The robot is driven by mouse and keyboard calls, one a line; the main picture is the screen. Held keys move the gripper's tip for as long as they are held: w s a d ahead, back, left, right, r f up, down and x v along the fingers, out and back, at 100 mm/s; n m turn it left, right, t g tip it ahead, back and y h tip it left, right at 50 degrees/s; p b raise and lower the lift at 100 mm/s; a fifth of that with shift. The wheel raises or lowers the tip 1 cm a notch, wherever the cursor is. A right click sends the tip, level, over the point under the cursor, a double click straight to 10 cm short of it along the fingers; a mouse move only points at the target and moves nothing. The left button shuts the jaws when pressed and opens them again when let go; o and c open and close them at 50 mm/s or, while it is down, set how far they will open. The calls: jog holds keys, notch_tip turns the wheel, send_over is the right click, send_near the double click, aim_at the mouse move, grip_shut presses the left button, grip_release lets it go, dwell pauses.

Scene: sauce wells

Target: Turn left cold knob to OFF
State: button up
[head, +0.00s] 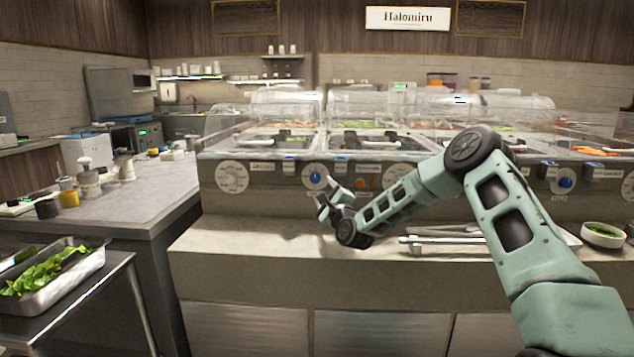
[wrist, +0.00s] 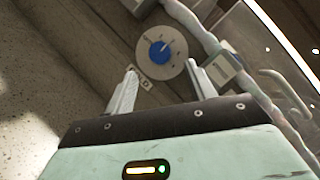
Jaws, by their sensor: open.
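The left cold knob (head: 315,180) is a blue knob on a round white dial, on the front panel of the counter. In the wrist view the blue knob (wrist: 159,50) sits just beyond my fingertips, near the middle line between them. A light mark on it points up and slightly right. A small label, seemingly "COLD" (wrist: 140,80), lies beside the dial, partly behind the left finger. My gripper (head: 326,195) is open and empty, just in front of and below the dial. In the wrist view, my gripper's two fingers (wrist: 162,69) are spread. The knob appears untouched.
A second blue knob (head: 566,181) is farther right on the panel. A white round plate (head: 232,177) is left of the cold knob. Metal utensils (head: 440,240) and a green-filled bowl (head: 602,234) rest on the ledge. A pale rail (wrist: 195,28) runs beside the dial.

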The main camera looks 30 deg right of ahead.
aim_at(316, 179)
jog(key=x, duration=0.6)
jog(key=shift+w+r, duration=0.1)
jog(key=shift+w, duration=0.15)
jog(key=shift+c, duration=0.3)
jog(key=c, duration=0.9)
